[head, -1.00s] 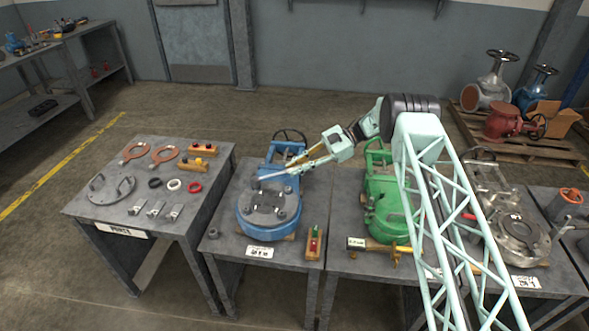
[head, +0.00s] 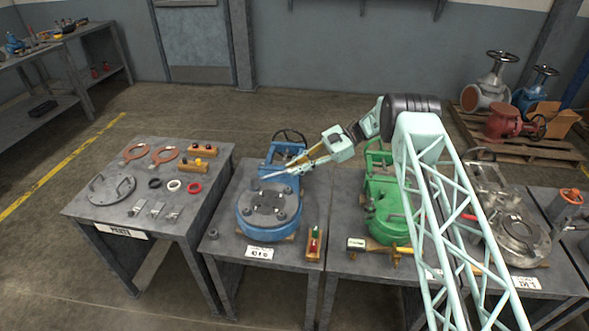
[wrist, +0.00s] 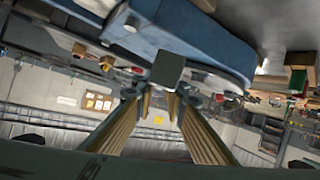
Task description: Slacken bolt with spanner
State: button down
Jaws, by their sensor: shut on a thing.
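The blue valve (head: 268,228) sits on the second bench, its round flange facing up and carrying a dark plate with several bolts. My gripper (head: 297,165) is above the far side of this flange, shut on the spanner (head: 272,176). The spanner is a thin grey bar reaching left from the fingertips over the far bolts. I cannot tell whether its head is around a bolt or apart from it. In the wrist view, my gripper's golden fingers (wrist: 160,104) close towards a dark square end, with the blue valve (wrist: 190,38) behind it.
A red-and-green item on a wooden block (head: 314,243) stands right of the flange. A green valve (head: 384,205) stands on the bench to the right. The left bench (head: 105,205) holds rings, a round cover and small parts. A handwheel (head: 289,138) rises behind the blue valve.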

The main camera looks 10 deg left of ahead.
jog(key=shift+r, duration=0.35)
dwell(0.3)
jog(key=shift+r+p, duration=0.65)
jog(key=shift+r, duration=1.1)
